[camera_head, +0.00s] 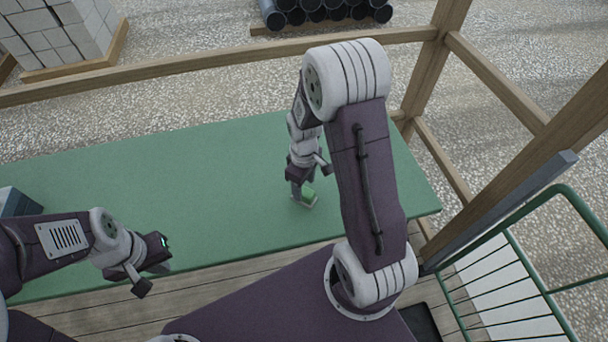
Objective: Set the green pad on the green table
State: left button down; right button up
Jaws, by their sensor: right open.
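The green table (215,180) stretches across the middle of the view. A small green pad (308,193) with a pale edge is at its right part, just below my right gripper (309,184). The pad seems to rest on the tabletop; its contact is too small to see clearly. My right gripper points down at the pad, with its jaws open, and partly hides it. My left gripper (153,279) is at the table's near left edge, away from the pad. Its fingers stand apart with nothing visible between them.
A dark grey box-like thing (17,203) is at the table's left end. Wooden rails (220,63) run behind and right of the table. A green metal railing (515,222) is at the right. The table's middle is clear.

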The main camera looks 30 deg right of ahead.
aim_at(304, 191)
notch_tip(304, 191, up, 8)
jog(key=r, duration=0.1)
jog(key=s+a+m+t, duration=0.1)
jog(key=s+a+m, duration=0.3)
jog(key=s+m, duration=0.2)
jog(key=s, duration=0.2)
jog(key=shift+s+a+f+m+p, duration=0.15)
jog(key=shift+s+f+m+p, duration=0.15)
jog(key=shift+f, duration=0.1)
dwell(0.6)
